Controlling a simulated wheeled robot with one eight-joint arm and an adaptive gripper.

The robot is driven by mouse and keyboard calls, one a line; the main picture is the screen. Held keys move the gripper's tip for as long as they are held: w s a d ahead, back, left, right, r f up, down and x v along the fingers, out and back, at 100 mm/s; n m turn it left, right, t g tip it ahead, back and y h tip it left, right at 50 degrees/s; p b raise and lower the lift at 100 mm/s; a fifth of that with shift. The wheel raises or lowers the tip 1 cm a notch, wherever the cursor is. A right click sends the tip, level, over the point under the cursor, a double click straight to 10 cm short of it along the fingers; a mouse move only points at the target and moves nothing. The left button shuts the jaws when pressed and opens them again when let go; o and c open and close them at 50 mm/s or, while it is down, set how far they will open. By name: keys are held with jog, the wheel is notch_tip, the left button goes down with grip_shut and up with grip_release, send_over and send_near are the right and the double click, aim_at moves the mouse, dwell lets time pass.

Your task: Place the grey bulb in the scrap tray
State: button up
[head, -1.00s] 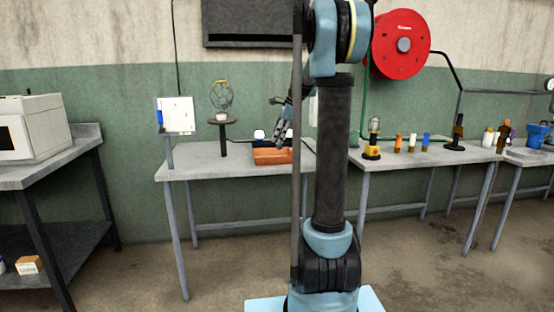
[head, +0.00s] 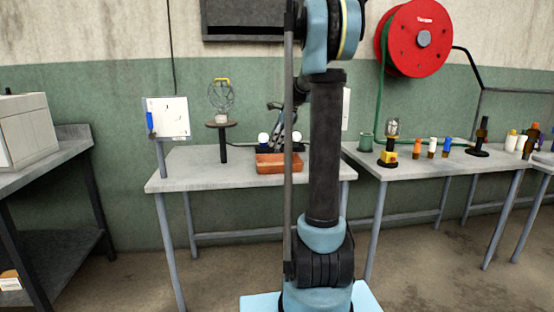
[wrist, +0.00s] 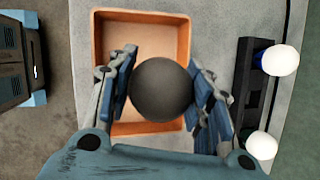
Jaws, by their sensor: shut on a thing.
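The grey bulb (wrist: 163,90) shows as a dark round ball in the wrist view. My gripper (wrist: 162,92) is shut on it, with a blue-grey finger against each side. The scrap tray (wrist: 102,30) is an orange open box, and the bulb overlaps it from above in the wrist view. How high the bulb is over the tray I cannot tell. In the head view the scrap tray (head: 271,164) lies on the left table, and my gripper (head: 277,133) is above and behind it, partly hidden by my arm. The bulb cannot be made out there.
Two white bulbs (wrist: 280,60) (wrist: 262,145) sit in a dark holder right of the tray. A caged lamp (head: 221,100) on a stand and a white board (head: 172,117) are left of it. The left table (head: 190,176) is clear in front.

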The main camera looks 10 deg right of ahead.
aim_at(278, 152)
jog(key=shift+d+f, duration=0.2)
jog(key=shift+f, duration=0.4)
jog(key=shift+d+f, duration=0.2)
jog(key=shift+f, duration=2.45)
jog(key=o, duration=1.1)
